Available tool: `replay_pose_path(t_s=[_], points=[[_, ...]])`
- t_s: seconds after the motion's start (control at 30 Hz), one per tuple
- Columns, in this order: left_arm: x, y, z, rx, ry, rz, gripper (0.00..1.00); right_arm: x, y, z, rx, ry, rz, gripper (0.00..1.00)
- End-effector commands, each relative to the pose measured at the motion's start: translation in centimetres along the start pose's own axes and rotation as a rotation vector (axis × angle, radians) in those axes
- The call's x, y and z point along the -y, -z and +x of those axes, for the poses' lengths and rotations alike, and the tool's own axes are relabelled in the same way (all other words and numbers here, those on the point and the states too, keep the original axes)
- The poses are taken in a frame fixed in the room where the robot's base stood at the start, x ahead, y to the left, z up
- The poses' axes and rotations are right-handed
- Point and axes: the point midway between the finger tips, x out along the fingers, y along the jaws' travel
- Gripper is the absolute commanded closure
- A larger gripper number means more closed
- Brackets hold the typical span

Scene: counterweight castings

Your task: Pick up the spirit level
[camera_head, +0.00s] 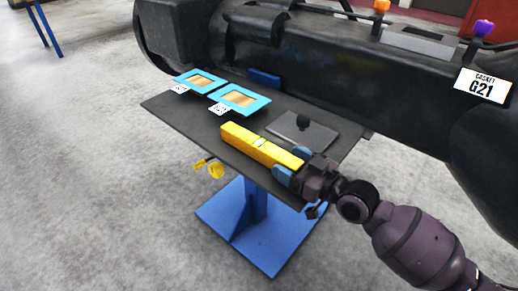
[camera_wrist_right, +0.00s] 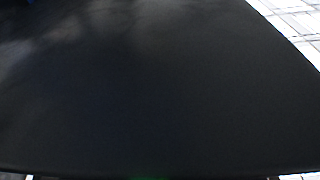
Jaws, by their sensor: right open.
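The spirit level is a long yellow bar with a pale vial near its middle (camera_head: 250,139). It lies along the front part of a dark table top (camera_head: 190,122) in the head view. My right gripper (camera_head: 294,164) is at the level's right end, with one blue finger on each side of it. The jaws are open, and I cannot tell whether either finger touches the level. The right wrist view is nearly filled by a dark flat surface (camera_wrist_right: 150,90), and the level cannot be made out there. My left gripper is not in view.
Two blue-framed pieces (camera_head: 240,98) lie at the table's left rear. A dark grey plate with a black knob (camera_head: 318,135) lies behind the level. A large black casting labelled G21 (camera_head: 400,75) stands close behind the table. Yellow items (camera_head: 215,170) hang at the front edge.

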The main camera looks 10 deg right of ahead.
Motion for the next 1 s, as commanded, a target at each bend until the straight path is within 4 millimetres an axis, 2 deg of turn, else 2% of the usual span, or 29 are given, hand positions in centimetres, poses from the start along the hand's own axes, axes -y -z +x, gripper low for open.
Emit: replay_pose_path(t_s=[0.17,0.5,0.6,0.87,1.0], points=[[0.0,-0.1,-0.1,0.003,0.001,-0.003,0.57,0.0,0.0,0.0,0.0,0.0,-0.001,0.3],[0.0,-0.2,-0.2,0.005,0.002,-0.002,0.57,0.0,0.0,0.0,0.0,0.0,-0.001,0.82],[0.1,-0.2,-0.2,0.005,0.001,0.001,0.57,0.0,0.1,0.0,-0.003,0.0,-0.001,0.95],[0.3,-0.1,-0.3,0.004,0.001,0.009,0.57,0.0,0.3,0.0,-0.004,0.0,-0.002,0.95],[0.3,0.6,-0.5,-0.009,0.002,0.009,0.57,0.0,1.6,0.0,-0.008,0.0,-0.003,0.95]])
